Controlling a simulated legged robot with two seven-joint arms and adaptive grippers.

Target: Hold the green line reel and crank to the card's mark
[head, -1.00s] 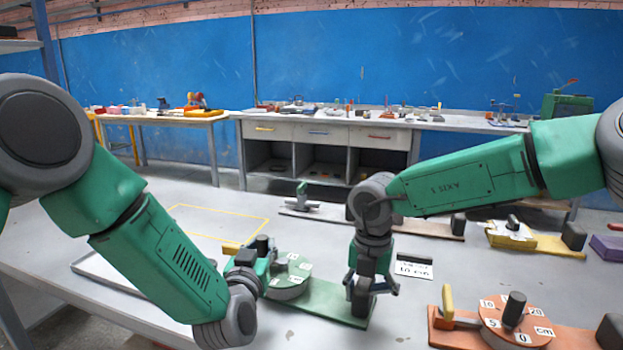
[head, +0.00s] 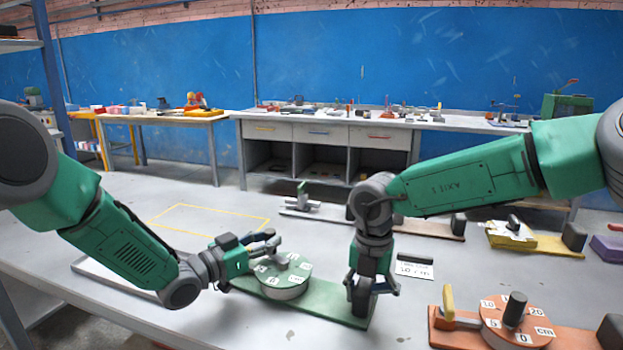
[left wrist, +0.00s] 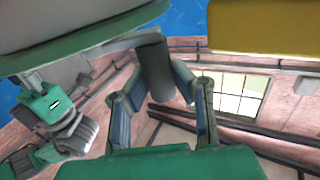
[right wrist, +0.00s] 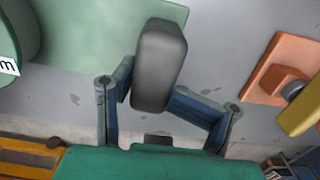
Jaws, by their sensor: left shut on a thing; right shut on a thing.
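The green line reel has a round green drum (head: 287,284) with white number labels, on a long green base (head: 335,305). My left gripper (head: 270,243) is at the top of the drum. In the left wrist view it is shut on the dark crank knob (left wrist: 155,68). My right gripper (head: 372,287) is at the base's right end. In the right wrist view it is shut on a dark grey block (right wrist: 160,65) on that base. The white card (head: 413,269) lies behind the right gripper; its small text seems to end in "cm". The drum's labels are partly unreadable.
An orange reel (head: 515,320) with a yellow handle stands at the front right. A yellow-based device (head: 540,243) and a purple block (head: 607,247) lie behind it. A yellow outline (head: 210,218) marks bare table at the left. A grey rail device (head: 315,211) stands further back.

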